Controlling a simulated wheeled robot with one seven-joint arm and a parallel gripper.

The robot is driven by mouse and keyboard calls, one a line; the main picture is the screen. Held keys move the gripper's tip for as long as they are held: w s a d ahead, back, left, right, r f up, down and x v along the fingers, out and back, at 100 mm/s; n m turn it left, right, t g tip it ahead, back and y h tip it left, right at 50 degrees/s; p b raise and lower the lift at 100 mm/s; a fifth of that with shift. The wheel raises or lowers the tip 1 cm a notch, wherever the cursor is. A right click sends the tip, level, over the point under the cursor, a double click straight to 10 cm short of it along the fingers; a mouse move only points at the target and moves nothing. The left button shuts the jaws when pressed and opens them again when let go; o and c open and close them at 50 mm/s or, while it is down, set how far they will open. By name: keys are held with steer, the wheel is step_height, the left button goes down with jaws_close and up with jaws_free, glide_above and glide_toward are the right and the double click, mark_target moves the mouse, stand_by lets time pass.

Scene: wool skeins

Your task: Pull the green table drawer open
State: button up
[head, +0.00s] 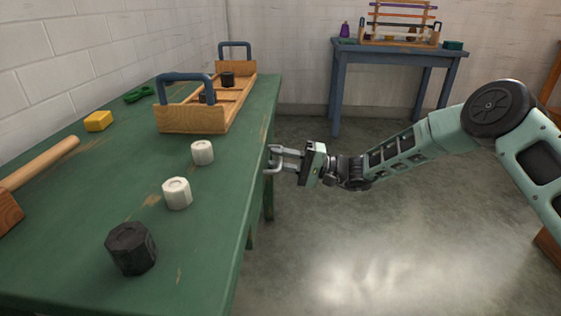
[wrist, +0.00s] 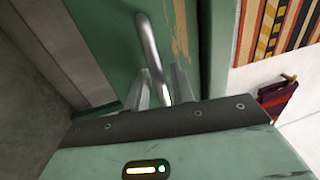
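The green table (head: 110,190) fills the left of the head view. Its drawer front is seen edge-on there, so I cannot tell how far the drawer stands out. In the wrist view a green front panel (wrist: 112,30) carries a bent metal bar handle (wrist: 149,45). My gripper (head: 273,160) is at the table's right side, just below the top edge. In the wrist view its two fingers (wrist: 163,80) stand apart, one on each side of the handle bar. The fingers look open around the bar, and the lower end of the bar is hidden behind the gripper body.
On the tabletop are a wooden tray (head: 190,121) with blue handles, two white pieces (head: 177,194), a black piece (head: 131,249), and a yellow block (head: 98,121). A blue table (head: 385,52) stands at the back. The floor (head: 370,255) right of the green table is clear.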

jaws_close()
steer(key=shift+d, duration=0.1)
steer(key=s+d+p, duration=0.1)
steer(key=d+p, duration=0.3)
steer(key=d, duration=2.6)
steer(key=shift+p, duration=0.35)
jaws_free()
steer(key=shift+a, duration=0.1)
